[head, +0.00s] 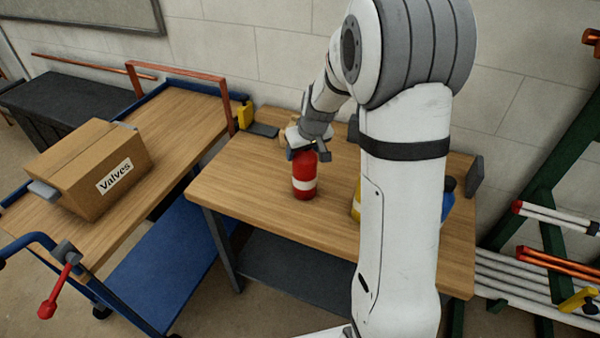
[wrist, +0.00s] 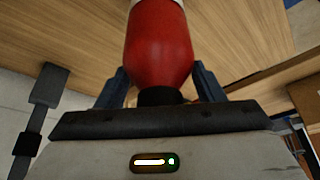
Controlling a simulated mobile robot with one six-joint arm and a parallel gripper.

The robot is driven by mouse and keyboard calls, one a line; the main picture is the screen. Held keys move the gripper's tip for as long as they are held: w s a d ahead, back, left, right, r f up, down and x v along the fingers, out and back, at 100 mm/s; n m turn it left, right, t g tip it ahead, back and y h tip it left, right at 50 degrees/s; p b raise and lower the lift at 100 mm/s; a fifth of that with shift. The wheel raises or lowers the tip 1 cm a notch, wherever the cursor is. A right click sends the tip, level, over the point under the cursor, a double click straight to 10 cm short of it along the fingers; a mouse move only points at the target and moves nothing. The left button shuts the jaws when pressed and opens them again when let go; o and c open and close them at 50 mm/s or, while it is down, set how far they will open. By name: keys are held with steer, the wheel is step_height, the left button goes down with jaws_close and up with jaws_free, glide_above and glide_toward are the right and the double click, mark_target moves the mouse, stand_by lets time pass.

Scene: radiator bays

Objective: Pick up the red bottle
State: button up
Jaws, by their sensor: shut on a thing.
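The red bottle (head: 305,178) with a white band stands upright on the wooden workbench (head: 235,195), near its left part. My gripper (head: 308,152) reaches it from above and is shut on its top end. In the wrist view the red bottle (wrist: 160,45) fills the upper middle, with a dark neck between the two fingers of my gripper (wrist: 160,92). The head view does not clearly show whether the bottle's base touches the bench.
A yellow item (head: 356,206) and a blue item (head: 447,200) are partly hidden behind my arm on the bench. A cart at left carries a cardboard box (head: 95,170) marked "Valves". A green rack (head: 545,190) with pipes stands at right. The bench front is clear.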

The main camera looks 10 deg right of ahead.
steer(key=c, duration=0.9)
steer(key=shift+r, duration=0.15)
